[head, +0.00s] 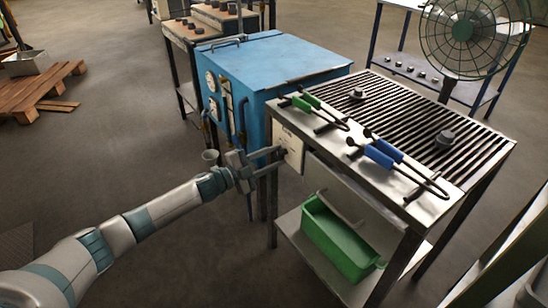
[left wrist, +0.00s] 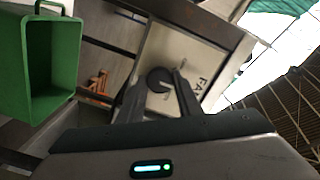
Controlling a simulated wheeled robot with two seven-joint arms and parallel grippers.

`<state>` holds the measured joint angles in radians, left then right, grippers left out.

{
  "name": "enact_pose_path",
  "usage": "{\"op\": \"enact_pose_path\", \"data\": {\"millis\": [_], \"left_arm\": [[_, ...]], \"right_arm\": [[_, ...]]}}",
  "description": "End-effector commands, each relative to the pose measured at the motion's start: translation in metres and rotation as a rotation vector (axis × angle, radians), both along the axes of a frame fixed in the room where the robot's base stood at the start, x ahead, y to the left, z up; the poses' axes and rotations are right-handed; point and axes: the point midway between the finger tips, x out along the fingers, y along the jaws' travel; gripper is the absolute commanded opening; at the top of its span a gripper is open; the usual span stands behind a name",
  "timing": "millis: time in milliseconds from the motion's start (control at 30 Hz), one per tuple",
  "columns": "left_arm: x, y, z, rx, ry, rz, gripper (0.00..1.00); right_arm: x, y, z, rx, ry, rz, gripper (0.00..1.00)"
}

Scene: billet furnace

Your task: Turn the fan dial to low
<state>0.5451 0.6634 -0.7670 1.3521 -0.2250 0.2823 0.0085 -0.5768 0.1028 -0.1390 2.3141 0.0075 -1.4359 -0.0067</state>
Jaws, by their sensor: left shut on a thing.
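The fan dial (left wrist: 159,78) is a round black knob on a pale control panel (left wrist: 183,52) lettered "FAN" in the left wrist view. The same panel (head: 291,146) is fixed to the near left side of the grill table in the head view. My left gripper (head: 279,161) reaches the panel from the left. In the left wrist view, its two dark fingers (left wrist: 160,82) are on either side of the dial and shut on it. The fingers partly cover the dial, and its setting is too small to read. My right gripper is not in view.
The grill table (head: 420,128) carries green-handled tongs (head: 308,102) and blue-handled tongs (head: 380,155). A green bin (head: 335,238) sits on its lower shelf. A blue furnace (head: 270,67) stands close beside it. A fan (head: 474,35) stands behind. The floor at left is mostly clear.

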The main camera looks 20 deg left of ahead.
Motion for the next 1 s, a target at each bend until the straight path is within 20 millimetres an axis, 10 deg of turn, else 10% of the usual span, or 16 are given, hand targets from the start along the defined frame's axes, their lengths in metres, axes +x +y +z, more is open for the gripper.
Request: {"op": "enact_pose_path", "data": {"millis": [367, 400, 467, 1000], "left_arm": [[-0.0005, 0.0000, -0.0014, 0.006, -0.003, 0.000, 0.09], [-0.0005, 0.0000, -0.0014, 0.005, -0.001, 0.000, 0.39], [-0.0006, -0.0001, -0.0013, 0.005, -0.002, 0.000, 0.50], [-0.0096, 0.0072, -0.0014, 0.005, -0.002, 0.000, 0.50]], "right_arm": [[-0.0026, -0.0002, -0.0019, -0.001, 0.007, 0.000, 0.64], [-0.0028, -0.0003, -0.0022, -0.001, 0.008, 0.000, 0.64], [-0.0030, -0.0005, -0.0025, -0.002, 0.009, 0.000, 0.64], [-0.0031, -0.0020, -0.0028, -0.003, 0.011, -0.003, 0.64]]}}
